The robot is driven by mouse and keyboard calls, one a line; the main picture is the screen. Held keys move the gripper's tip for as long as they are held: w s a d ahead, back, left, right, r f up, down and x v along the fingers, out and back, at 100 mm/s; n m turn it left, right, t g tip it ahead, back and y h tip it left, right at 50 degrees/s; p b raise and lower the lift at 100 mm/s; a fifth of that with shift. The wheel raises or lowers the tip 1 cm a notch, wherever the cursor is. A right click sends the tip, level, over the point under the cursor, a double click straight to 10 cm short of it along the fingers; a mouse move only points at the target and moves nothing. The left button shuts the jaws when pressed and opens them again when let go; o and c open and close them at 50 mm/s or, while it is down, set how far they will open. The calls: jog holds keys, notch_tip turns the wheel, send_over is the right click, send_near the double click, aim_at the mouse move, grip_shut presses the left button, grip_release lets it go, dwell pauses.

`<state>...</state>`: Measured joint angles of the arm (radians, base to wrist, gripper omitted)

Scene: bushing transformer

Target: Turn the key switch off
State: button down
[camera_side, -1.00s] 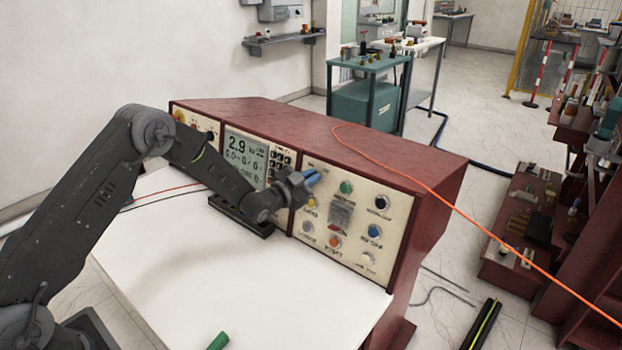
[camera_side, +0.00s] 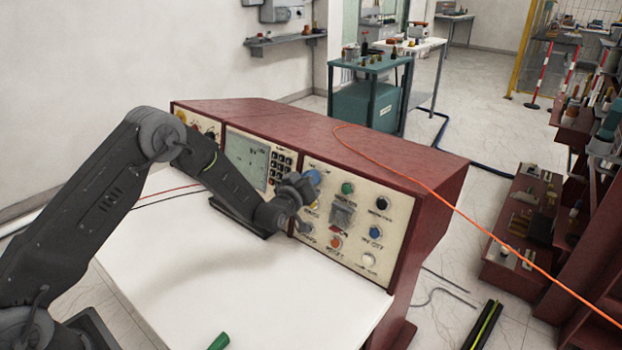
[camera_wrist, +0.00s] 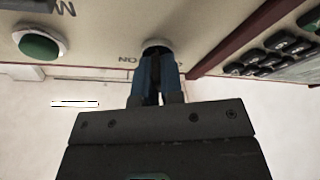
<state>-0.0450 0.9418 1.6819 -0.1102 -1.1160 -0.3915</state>
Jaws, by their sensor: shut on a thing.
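The key switch (camera_wrist: 157,46) is a round fitting on the cream panel at the top middle of the wrist view, with "ON" lettering beside it. The blue fingers of my gripper (camera_wrist: 156,72) are shut on it and hide most of it. In the side view my gripper (camera_side: 312,178) is at the upper left of the right-hand panel (camera_side: 361,232) and covers the switch. The display (camera_side: 243,160) on the middle panel is nearly blank, with only faint marks.
A green button (camera_side: 347,188) sits just right of my gripper, with several other coloured buttons around it. The red console (camera_side: 330,135) rises behind. The white worktop (camera_side: 240,280) in front is mostly clear. An orange cable (camera_side: 430,188) crosses over the console.

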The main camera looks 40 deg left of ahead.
jog(key=shift+n+g+y, duration=0.4)
jog(key=shift+n+y, duration=0.3)
jog(key=shift+n, duration=1.5)
jog(key=shift+a, duration=0.1)
jog(key=c, duration=1.3)
grip_release()
jog(key=shift+o, duration=0.2)
jog(key=shift+s, duration=0.1)
jog(key=v, duration=1.3)
jog(key=shift+s+d, duration=0.2)
jog(key=shift+s, duration=0.1)
